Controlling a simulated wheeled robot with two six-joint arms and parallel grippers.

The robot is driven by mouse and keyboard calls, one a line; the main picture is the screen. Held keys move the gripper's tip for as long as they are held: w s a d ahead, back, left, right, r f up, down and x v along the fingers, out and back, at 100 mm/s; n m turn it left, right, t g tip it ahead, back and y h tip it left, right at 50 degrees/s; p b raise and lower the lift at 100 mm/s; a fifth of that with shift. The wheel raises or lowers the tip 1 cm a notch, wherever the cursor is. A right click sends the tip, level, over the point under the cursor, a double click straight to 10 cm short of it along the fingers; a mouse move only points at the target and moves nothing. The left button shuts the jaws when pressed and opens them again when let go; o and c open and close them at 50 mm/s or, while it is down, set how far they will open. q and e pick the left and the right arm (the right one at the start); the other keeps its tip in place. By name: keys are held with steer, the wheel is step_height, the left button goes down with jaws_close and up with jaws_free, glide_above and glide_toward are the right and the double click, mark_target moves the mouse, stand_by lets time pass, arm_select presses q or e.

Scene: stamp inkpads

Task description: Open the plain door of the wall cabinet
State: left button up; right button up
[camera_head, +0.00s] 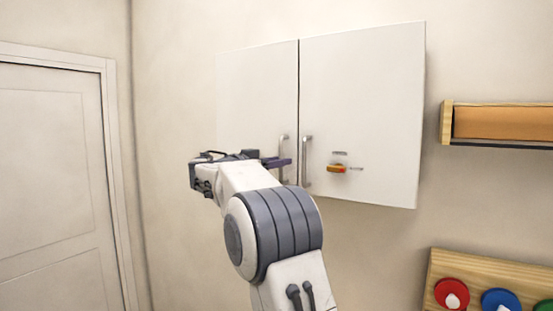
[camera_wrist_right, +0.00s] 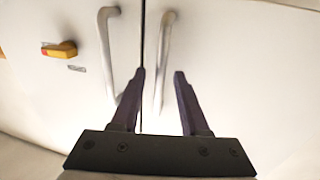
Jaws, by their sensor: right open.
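The wall cabinet has two white doors, both looking shut. The plain door (camera_head: 255,90) is on the left in the head view and on the right in the wrist view (camera_wrist_right: 235,60). Its upright bar handle (camera_head: 284,150) is partly hidden by my right gripper (camera_head: 277,163). In the right wrist view, my right gripper (camera_wrist_right: 159,72) is open, with the plain door's handle (camera_wrist_right: 166,40) showing between its two dark fingers. I cannot tell whether the fingertips reach past the bar. My left gripper is not in view.
The other door (camera_head: 375,90) has its own handle (camera_head: 307,160) close beside, plus an orange latch (camera_head: 337,168). A wooden shelf (camera_head: 447,122) and a board with coloured discs (camera_head: 435,270) are at right. A room door (camera_head: 50,190) is at left.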

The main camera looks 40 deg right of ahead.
steer(key=shift+c, duration=0.3)
jaws_close()
stand_by(1.1)
